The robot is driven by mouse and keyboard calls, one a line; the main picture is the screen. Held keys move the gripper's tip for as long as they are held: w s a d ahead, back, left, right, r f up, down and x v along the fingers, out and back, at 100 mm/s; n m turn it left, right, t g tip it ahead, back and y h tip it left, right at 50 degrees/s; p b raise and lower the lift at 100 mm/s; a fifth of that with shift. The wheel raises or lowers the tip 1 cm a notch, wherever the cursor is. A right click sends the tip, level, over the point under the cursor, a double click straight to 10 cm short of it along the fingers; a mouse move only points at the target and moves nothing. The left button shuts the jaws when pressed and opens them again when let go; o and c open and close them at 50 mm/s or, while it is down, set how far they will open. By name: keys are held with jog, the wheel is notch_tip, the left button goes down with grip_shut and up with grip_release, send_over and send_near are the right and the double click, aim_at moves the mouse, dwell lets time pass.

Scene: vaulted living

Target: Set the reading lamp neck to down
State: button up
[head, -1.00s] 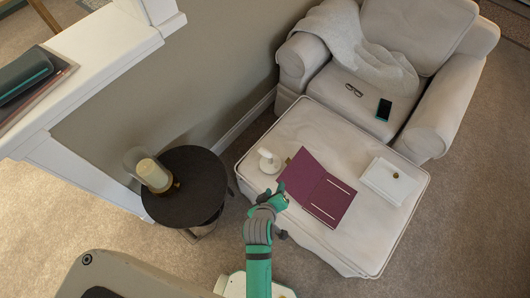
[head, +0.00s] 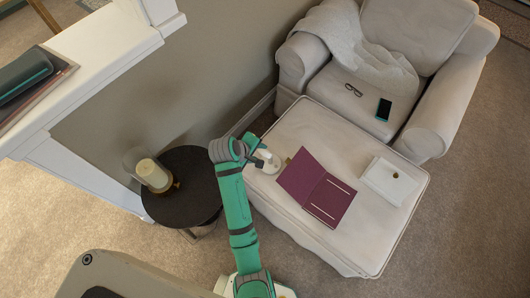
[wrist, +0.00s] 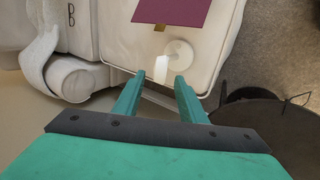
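The small white reading lamp (head: 270,166) stands on the ottoman, near its left corner. In the wrist view its round white base (wrist: 181,52) lies just beyond the fingertips, and a bright white upper part, the neck or head (wrist: 162,66), sticks out towards my gripper. My gripper (wrist: 160,78) is open, with one finger on each side of that bright part; I see a gap at both sides. In the head view my gripper (head: 258,156) is at the lamp's upper left, and my wrist hides part of it. The exact neck angle is hard to tell.
The cream ottoman (head: 300,235) also bears a purple folder (head: 318,188) and a white box (head: 389,181). A dark round side table (head: 190,208) with a glass-covered candle (head: 153,174) stands left of my arm. The armchair (head: 440,110) is behind the ottoman.

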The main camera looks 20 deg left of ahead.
aim_at(264, 153)
jog(key=x, duration=0.8)
jog(key=shift+w+f, duration=0.1)
jog(key=shift+f, duration=0.15)
grip_shut()
